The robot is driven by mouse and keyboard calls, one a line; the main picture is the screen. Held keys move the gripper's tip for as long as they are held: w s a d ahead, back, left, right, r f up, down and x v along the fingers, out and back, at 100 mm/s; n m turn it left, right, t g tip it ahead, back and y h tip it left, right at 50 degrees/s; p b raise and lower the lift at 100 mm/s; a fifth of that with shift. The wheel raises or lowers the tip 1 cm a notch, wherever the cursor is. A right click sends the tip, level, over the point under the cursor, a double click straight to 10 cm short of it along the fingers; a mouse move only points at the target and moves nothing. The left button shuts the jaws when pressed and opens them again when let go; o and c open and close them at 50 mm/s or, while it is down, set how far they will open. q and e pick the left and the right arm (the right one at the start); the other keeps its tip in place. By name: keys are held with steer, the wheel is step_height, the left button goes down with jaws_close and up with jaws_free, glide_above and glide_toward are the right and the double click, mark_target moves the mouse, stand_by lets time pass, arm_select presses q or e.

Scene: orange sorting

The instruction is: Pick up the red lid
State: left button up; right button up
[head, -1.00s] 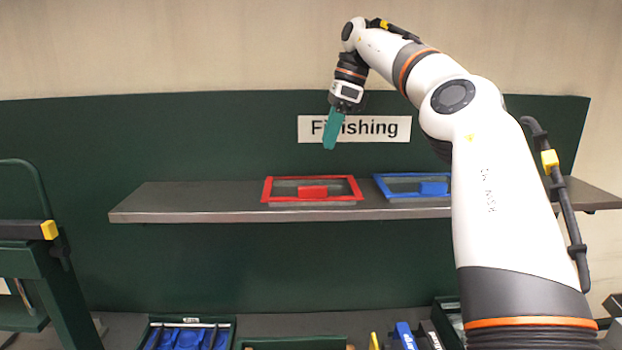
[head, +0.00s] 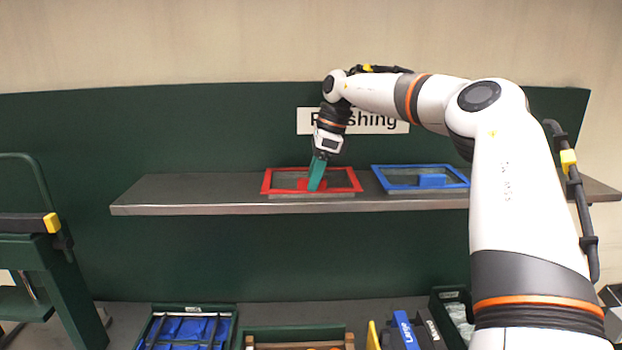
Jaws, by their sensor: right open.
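The red lid (head: 343,190) lies on the grey shelf, a red rectangular frame around a grey panel with a red block handle (head: 303,184) in its middle. My right gripper (head: 316,185) has teal fingers pointing down at the handle and covering part of it. The fingers are open, seen nearly edge-on. I cannot tell whether they touch the handle. My left gripper is not in view.
A blue lid (head: 398,187) lies on the shelf (head: 180,195) to the right of the red one. The left part of the shelf is clear. A green back panel (head: 200,130) rises behind. Bins with blue items (head: 185,330) stand on the lower bench.

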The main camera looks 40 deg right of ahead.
steer(key=shift+f, duration=0.1)
steer(key=shift+c, duration=0.3)
jaws_close()
steer(key=shift+w, duration=0.1)
